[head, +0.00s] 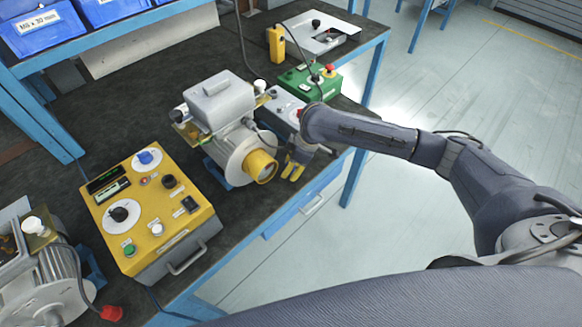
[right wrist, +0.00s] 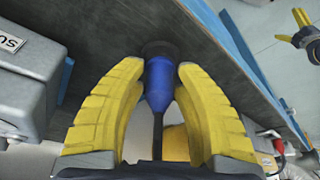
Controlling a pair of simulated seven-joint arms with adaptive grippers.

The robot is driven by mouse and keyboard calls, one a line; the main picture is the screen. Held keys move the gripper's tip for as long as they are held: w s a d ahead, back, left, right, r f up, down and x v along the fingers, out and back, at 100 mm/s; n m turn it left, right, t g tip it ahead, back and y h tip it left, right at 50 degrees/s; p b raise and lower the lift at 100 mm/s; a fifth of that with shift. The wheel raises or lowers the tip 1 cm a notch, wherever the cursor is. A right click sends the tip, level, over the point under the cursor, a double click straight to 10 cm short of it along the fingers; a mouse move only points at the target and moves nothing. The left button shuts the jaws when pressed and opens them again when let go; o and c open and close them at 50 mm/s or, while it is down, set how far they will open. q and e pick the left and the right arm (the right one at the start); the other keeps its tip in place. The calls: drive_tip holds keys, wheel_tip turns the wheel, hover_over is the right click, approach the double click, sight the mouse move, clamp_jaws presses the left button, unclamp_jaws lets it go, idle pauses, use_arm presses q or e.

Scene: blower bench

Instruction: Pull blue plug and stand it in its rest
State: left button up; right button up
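The blue plug (right wrist: 158,84) stands between the yellow fingers of my right gripper (right wrist: 161,68) in the right wrist view. The fingertips press close on both sides of it. Its dark cable runs down toward the palm, and its far end meets a round dark part. In the head view my right gripper (head: 293,172) points down by the bench's front edge, beside the blower's yellow outlet (head: 262,166); the plug cannot be made out there. A yellow-and-dark piece that looks like my left gripper (right wrist: 306,34) is cut off at the right wrist view's edge. I cannot identify the plug's rest.
The grey blower (head: 222,110) stands left of my right gripper. A green box (head: 310,80) and yellow pendant (head: 276,43) stand farther back.

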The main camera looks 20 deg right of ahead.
drive_tip(key=shift+o, duration=0.6)
drive_tip(key=shift+r, duration=0.1)
drive_tip(key=shift+d+r, duration=0.1)
drive_tip(key=shift+r, duration=0.15)
drive_tip(key=v, duration=1.1)
drive_tip(key=shift+r, duration=0.15)
drive_tip(key=shift+s, duration=0.1)
